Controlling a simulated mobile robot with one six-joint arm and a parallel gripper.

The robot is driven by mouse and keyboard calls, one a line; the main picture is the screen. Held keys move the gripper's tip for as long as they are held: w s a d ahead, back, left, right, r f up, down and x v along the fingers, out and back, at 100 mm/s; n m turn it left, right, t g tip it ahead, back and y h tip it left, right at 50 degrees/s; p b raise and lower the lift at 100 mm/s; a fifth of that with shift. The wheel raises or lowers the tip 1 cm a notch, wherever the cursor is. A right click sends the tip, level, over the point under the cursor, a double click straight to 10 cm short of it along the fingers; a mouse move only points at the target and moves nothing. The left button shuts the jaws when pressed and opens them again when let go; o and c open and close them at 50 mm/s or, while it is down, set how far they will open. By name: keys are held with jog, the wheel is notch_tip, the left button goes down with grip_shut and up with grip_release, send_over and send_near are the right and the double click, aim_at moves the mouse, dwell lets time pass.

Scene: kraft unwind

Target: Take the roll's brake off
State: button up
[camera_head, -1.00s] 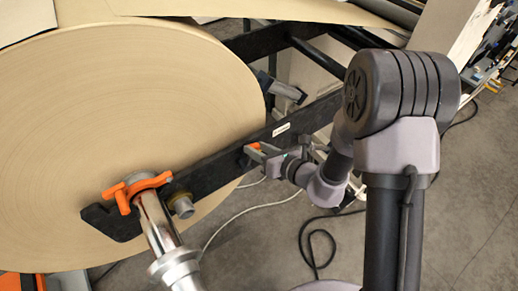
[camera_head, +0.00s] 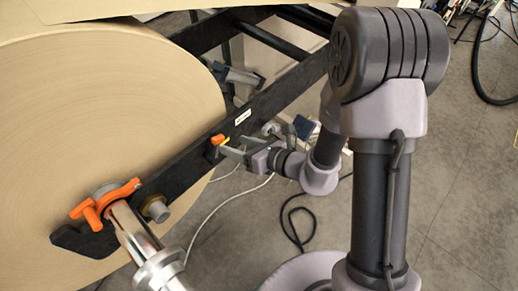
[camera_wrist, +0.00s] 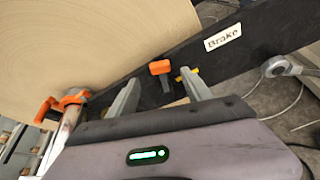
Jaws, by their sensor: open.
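The large kraft paper roll (camera_head: 110,120) fills the left of the head view and shows at the top left of the wrist view (camera_wrist: 60,40). A black arm (camera_head: 185,180) runs diagonally across its face. The brake lever, a small black stem with an orange end (camera_head: 217,140), is on this arm; in the wrist view its orange end (camera_wrist: 160,67) lies below the white "Brake" label (camera_wrist: 222,37). My gripper (camera_head: 229,147) is close to the lever. In the wrist view, my open fingers (camera_wrist: 160,90) stand on either side of the lever, apart from it as far as I can see.
An orange-handled collar (camera_head: 108,200) sits on the shiny roll shaft (camera_head: 135,235), beside a grey knob (camera_head: 156,208). A small yellow piece shows by the right fingertip in the wrist view.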

jog(key=p+v, duration=0.8)
jog(key=v, duration=0.3)
